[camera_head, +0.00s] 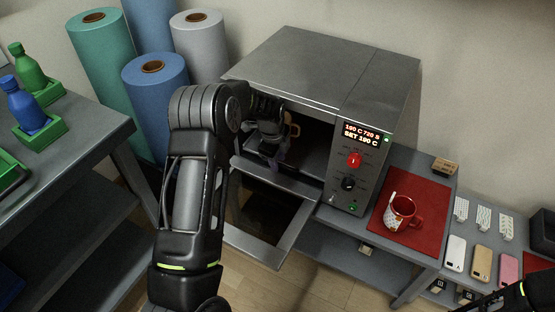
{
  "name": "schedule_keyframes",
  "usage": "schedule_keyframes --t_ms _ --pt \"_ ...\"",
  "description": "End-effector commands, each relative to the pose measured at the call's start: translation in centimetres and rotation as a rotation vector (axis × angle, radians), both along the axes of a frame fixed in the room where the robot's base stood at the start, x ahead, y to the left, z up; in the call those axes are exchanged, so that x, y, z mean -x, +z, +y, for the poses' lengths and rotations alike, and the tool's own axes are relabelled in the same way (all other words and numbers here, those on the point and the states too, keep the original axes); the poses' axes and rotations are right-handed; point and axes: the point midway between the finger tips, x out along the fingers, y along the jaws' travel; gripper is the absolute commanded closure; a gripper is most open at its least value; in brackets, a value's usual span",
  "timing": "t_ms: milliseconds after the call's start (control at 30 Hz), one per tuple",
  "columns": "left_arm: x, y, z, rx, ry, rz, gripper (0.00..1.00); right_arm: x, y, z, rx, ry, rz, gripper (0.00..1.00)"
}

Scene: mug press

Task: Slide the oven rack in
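The grey oven (300,65) stands on the table with its glass door (270,252) hanging open. Inside the dark opening, a grey rack surface (312,163) shows; how far out it sits is hard to tell because my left arm covers its left part. A mug with a tan handle (293,128) is inside the oven, mostly hidden behind my gripper. My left gripper (275,158) points down at the oven mouth, over the rack's front area. Its fingertips are dark and small, so whether they touch or grip anything is unclear. My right gripper is out of view.
The oven's control panel (353,175) has a lit display and knobs. Fabric rolls (155,90) stand behind on the left. Phones (481,262) lie at the lower right.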

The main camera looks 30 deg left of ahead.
Motion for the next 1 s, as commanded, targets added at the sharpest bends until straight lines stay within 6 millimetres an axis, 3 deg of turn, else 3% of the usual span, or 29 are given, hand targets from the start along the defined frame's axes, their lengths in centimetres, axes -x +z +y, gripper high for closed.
schedule_keyframes --t_ms 267,600,1000 --pt "0.2 1.7 0.0 0.001 0.001 -0.002 0.67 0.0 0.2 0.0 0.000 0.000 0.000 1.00" --pt "1.2 6.9 0.0 0.000 0.000 -0.002 0.67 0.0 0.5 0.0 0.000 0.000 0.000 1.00" --pt "1.5 7.7 0.0 0.000 0.000 0.000 0.68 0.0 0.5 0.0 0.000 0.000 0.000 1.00"
